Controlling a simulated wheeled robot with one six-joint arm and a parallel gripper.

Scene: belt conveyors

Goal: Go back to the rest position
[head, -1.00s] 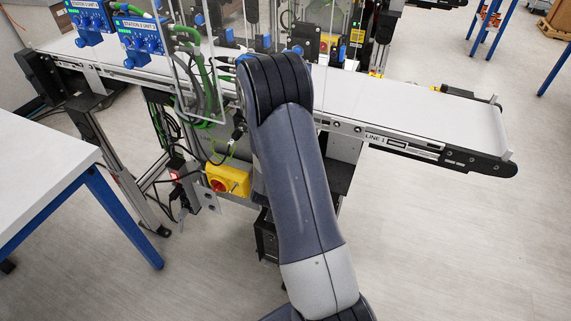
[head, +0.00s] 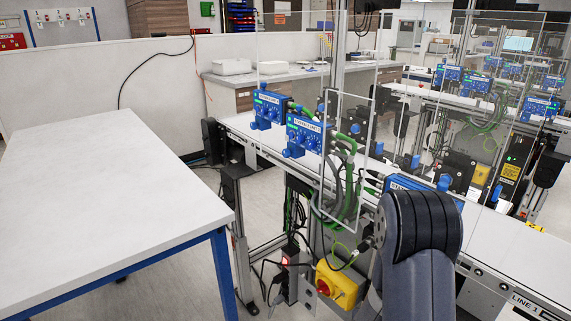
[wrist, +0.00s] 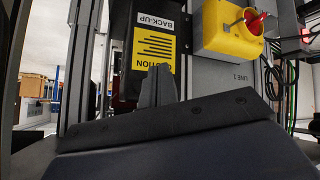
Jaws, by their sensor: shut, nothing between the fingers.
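My gripper (wrist: 158,85) shows in the wrist view as a narrow grey pair of fingers, shut and empty. Behind it are a dark box with a yellow caution label (wrist: 153,48) and a yellow switch box with a red knob (wrist: 230,28). The fingers overlap the label in the picture; I cannot tell the gap. In the head view my arm is at the lower right, in front of the conveyor (head: 494,238), and my gripper is hidden there.
A white table with blue legs (head: 110,205) stands at the left. Blue station units (head: 305,132) and a clear guard panel (head: 345,100) stand along the conveyor. The yellow switch box (head: 338,285) hangs below it. Bare floor shows between table and conveyor.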

